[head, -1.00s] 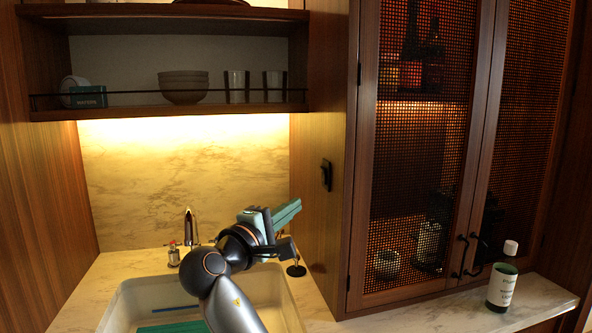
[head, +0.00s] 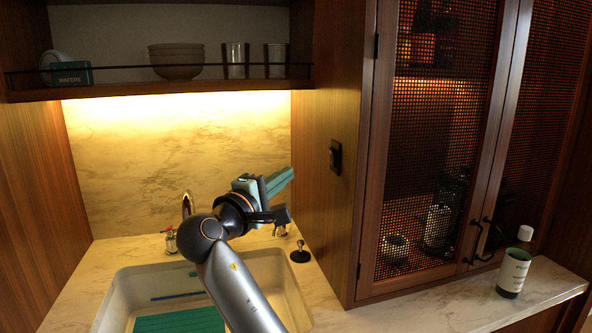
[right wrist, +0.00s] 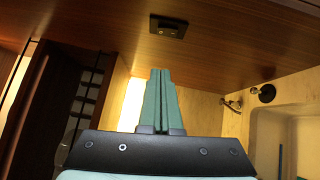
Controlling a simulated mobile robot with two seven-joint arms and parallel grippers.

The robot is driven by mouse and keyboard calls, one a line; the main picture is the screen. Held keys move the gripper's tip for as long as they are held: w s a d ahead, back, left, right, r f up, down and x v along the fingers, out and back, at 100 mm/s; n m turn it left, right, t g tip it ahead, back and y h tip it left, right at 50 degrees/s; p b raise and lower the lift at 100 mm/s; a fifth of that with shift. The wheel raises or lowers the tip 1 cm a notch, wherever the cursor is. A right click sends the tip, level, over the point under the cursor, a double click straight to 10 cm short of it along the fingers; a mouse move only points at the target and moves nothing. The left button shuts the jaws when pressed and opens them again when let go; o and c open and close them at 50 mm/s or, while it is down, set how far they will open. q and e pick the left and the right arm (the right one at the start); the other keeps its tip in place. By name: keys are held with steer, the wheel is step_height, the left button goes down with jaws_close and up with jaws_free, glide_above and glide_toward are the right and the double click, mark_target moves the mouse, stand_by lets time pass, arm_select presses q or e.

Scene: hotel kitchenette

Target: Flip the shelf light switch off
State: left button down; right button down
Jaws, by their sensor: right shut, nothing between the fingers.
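The light switch is a dark plate (head: 335,157) on the wooden side panel of the cabinet, right of the sink alcove. It also shows in the right wrist view (right wrist: 169,27), above and just beyond the fingertips, with a gap between. The strip under the shelf (head: 180,97) is lit and glows warm on the marble wall. My right gripper (head: 288,175) is over the back of the sink, its teal fingers shut and empty, pointing toward the panel left of and below the switch. The fingers also show in the right wrist view (right wrist: 167,74). My left gripper is not seen.
The white sink (head: 125,300) lies below my arm, with a faucet (head: 187,205) behind it. A shelf above holds bowls (head: 177,62), glasses and a teal box. A mesh-door cabinet (head: 440,150) stands right, with a bottle (head: 514,270) on the counter before it.

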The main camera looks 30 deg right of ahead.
steer(key=p, duration=0.2)
glide_toward(330, 152)
steer(key=w+d, duration=0.2)
steer(key=w, duration=0.3)
steer(key=shift+s+d+r+p, duration=0.1)
steer(key=shift+s+d+p, duration=0.25)
steer(key=shift+d, duration=0.4)
steer(key=shift+s+d+p, duration=0.2)
steer(key=shift+s+d, duration=0.2)
steer(key=shift+d, duration=0.4)
steer(key=shift+d+r+p, duration=0.3)
steer(key=shift+d+p, duration=0.05)
steer(key=shift+p, duration=0.05)
steer(key=shift+s, duration=0.1)
